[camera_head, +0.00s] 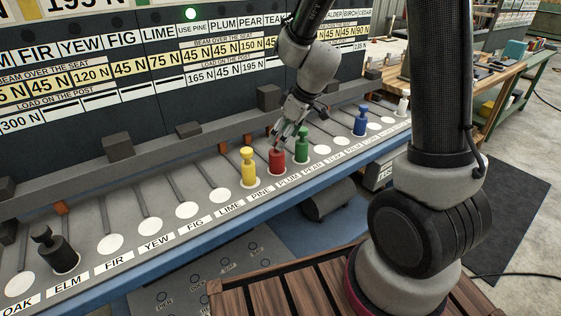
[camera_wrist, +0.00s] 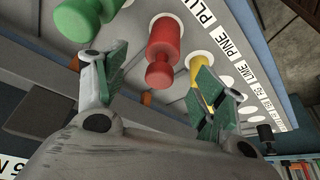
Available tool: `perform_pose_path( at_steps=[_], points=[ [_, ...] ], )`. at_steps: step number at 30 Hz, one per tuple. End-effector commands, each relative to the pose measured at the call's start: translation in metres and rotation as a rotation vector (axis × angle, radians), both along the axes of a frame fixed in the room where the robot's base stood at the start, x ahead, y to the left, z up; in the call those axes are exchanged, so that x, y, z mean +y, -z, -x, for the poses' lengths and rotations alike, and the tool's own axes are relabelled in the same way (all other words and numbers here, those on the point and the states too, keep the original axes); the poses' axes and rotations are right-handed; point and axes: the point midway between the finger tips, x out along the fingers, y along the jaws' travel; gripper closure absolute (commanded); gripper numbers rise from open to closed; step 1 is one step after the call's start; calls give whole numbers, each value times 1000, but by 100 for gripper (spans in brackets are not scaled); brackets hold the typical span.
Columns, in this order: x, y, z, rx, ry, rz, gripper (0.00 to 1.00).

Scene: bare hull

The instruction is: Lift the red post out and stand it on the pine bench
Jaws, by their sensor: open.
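The red post (camera_head: 275,160) stands upright in a seat of the long grey rack, at the PLUM label. It has a round knob on top. My gripper (camera_head: 281,136) is open at the knob from above and behind. In the wrist view, the red post (camera_wrist: 162,48) shows between the two spread green-padded fingers (camera_wrist: 162,72), with gaps on both sides. Depth between fingertips and knob is hard to judge. A pale wood-topped bench (camera_head: 470,91) stands at the back right; I cannot tell for certain that it is the pine bench.
A yellow post (camera_head: 249,168) and a green post (camera_head: 301,147) stand close on either side of the red one. Blue (camera_head: 361,120) and black (camera_head: 63,255) posts stand farther along. White seats between are empty. Dark blocks line the rack's back. A slatted wooden surface (camera_head: 265,299) is below.

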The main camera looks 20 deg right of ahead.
Motion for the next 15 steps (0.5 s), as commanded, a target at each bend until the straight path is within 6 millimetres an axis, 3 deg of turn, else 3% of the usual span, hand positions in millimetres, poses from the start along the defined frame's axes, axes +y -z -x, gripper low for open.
perform_pose_path(
  at_steps=[15],
  points=[
    [16, 65, -12, 2, -14, 5, 30]
  ],
)
